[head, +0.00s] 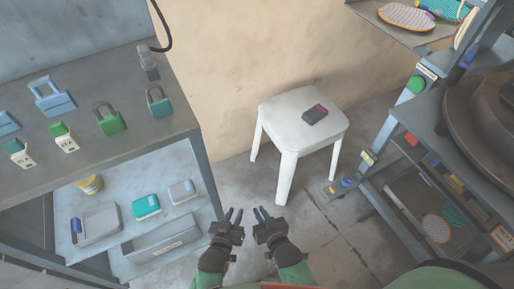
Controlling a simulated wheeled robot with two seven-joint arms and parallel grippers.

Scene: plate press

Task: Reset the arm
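My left gripper (234,215) and my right gripper (261,213) are side by side at the bottom centre, close in front of my body. Each shows two dark fingers with blue-grey tips and a small gap between them. Both look open, with nothing between the fingers. They are apart from each other and appear clear of the furniture. My green-sleeved forearms run down out of the picture.
A white stool (290,106) with a dark box (315,114) stands ahead. At right is a machine stand (405,120) with shelves. Floor between is clear.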

